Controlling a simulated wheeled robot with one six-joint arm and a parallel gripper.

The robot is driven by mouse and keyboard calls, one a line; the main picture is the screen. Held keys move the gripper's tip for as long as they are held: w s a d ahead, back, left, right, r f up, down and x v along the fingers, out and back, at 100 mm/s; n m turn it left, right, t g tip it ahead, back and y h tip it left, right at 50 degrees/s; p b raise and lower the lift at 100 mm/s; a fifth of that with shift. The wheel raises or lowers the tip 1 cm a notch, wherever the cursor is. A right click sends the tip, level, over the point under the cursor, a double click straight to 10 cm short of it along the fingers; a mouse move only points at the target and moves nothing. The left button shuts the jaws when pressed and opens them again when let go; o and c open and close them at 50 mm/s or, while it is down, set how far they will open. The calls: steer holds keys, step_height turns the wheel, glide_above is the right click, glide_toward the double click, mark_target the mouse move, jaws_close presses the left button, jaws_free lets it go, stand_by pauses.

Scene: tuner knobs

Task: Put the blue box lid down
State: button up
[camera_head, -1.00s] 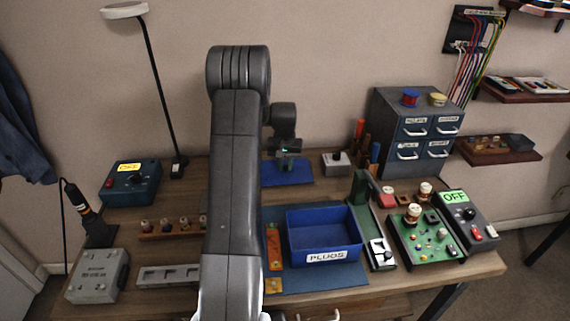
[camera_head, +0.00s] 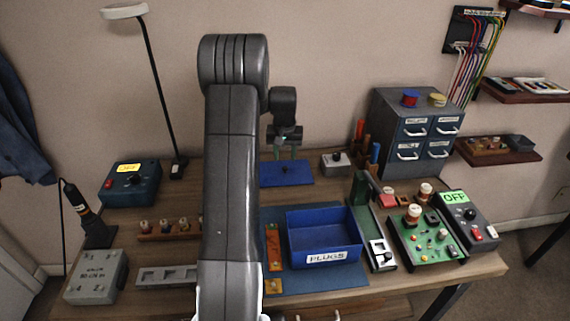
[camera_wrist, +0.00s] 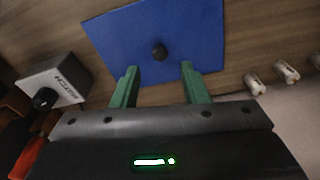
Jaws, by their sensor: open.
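The blue box lid (camera_head: 286,174) lies flat on the bench towards the back. In the wrist view the blue lid (camera_wrist: 120,42) shows a black knob (camera_wrist: 159,51) in its middle. My gripper (camera_head: 285,152) is above the lid, and its green fingers (camera_wrist: 160,68) are spread and apart from the knob. Nothing is held between them. The blue box (camera_head: 322,254), labelled PLUGS, stands open on a blue mat nearer the front.
A small grey switch box (camera_head: 336,162) stands just right of the lid, with upright coloured handles (camera_head: 367,145) beyond it. A drawer cabinet (camera_head: 416,120) is at the back right. Bare bench (camera_head: 215,172) lies left of the lid.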

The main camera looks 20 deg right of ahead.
step_height(320, 180, up, 7)
steer(key=shift+s+a+f, duration=0.15)
steer(key=shift+s+a, duration=0.05)
steer(key=shift+s, duration=0.15)
